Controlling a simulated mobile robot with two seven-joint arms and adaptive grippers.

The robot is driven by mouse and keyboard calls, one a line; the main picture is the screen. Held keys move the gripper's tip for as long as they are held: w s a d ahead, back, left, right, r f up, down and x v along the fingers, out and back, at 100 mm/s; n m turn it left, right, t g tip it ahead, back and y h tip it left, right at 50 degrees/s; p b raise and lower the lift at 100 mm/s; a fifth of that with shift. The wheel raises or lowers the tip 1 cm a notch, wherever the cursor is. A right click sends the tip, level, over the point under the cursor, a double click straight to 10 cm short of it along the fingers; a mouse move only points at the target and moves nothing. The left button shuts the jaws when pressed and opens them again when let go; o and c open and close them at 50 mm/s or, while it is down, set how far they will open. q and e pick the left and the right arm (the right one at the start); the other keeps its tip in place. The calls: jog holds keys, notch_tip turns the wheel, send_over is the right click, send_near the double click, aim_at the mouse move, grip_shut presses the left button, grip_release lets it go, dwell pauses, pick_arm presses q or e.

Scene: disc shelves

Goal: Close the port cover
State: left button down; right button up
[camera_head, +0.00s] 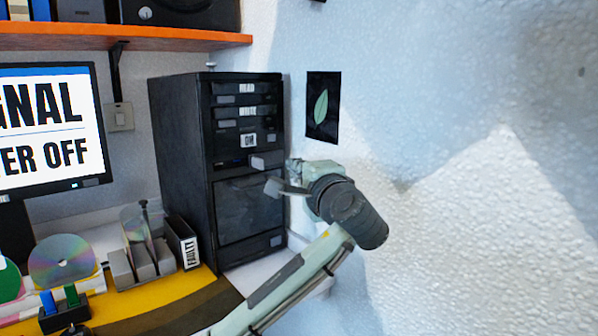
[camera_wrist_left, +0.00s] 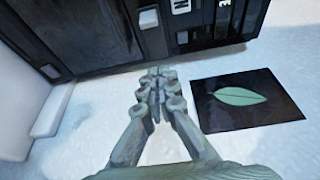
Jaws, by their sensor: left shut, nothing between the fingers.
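The black computer tower (camera_head: 180,150) stands against the wall, its front facing right, with slots labelled READ, WRITE and ON. A small grey block (camera_head: 267,160) sticks out of its front below the ON label; a pale block also shows on the tower front in the wrist view (camera_wrist_left: 148,18). I cannot tell for sure which part is the port cover. My left gripper (camera_head: 282,187) is at the right of the tower front, just below the grey block. In the wrist view its fingers (camera_wrist_left: 158,88) are shut and empty, in front of the tower. Whether they touch it is unclear.
A dark picture with a green leaf (camera_head: 323,106) hangs on the white wall right of the tower. A monitor (camera_head: 50,130), a disc rack (camera_head: 142,262) and a FAULTY case (camera_head: 183,243) stand left. An orange shelf (camera_head: 120,36) runs above. The right side is open wall.

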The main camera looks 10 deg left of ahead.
aim_at(265, 159)
pick_arm(q)
jog(key=a, duration=0.2)
jog(key=w+a, duration=0.1)
jog(key=a, duration=0.1)
jog(key=shift+w+a+r, duration=0.1)
jog(key=shift+w+a, duration=0.1)
jog(key=shift+s+a+p, duration=0.2)
jog(key=shift+p, duration=0.1)
jog(key=shift+s, duration=0.15)
pick_arm(e)
jog(key=shift+w+f, duration=0.5)
jog(key=shift+f, duration=0.4)
jog(key=shift+a, duration=0.1)
jog(key=shift+s, duration=0.1)
